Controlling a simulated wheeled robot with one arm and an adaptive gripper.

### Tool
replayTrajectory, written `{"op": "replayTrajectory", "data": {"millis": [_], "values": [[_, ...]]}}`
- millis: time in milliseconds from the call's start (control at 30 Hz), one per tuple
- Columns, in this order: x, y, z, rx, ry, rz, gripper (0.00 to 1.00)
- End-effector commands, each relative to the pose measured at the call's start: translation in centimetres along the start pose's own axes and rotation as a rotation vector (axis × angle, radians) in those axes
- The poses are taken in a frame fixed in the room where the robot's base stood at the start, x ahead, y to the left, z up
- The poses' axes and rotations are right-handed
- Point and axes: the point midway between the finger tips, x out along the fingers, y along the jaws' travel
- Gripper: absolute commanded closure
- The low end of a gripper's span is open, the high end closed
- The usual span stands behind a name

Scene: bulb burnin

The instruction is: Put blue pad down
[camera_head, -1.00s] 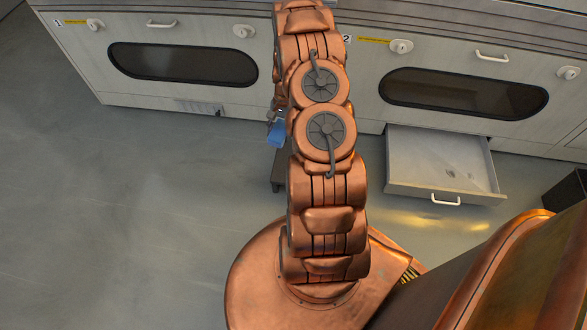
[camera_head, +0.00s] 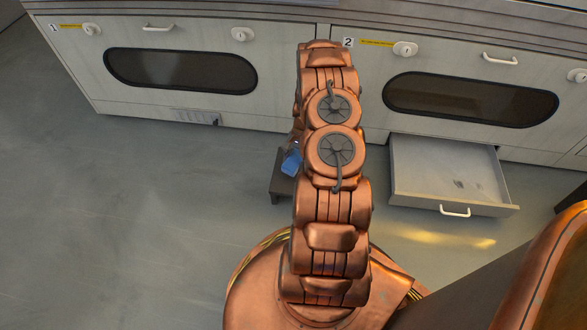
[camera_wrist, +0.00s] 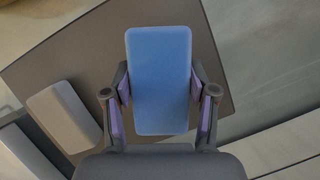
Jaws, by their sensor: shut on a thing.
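The blue pad (camera_wrist: 160,50) is a rounded rectangular block in the wrist view. My gripper (camera_wrist: 160,90) is shut on it, with a finger against each long side. Below it is a dark, flat-topped low stand (camera_wrist: 88,55); whether the pad touches its top I cannot tell. A grey pad (camera_wrist: 64,115) lies on the stand at the left. In the head view the blue pad (camera_head: 291,162) shows just left of my arm, over the stand (camera_head: 281,187), which my arm partly hides.
Cabinets with dark oval windows (camera_head: 180,71) line the back. An open drawer (camera_head: 449,170) juts out at the right, with a small dark mark or item inside. The floor (camera_head: 130,210) on the left is clear.

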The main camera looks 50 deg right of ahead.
Motion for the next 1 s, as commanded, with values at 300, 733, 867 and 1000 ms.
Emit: {"op": "replayTrajectory", "data": {"millis": [300,733,867,1000], "values": [[3.0,0.0,-1.3,-0.002,0.001,0.000,0.71],[3.2,0.0,-1.4,-0.001,0.001,-0.001,0.35],[3.2,0.0,-1.3,-0.001,0.000,-0.001,0.22],[3.2,0.0,-1.3,-0.001,0.000,0.000,0.18]]}}
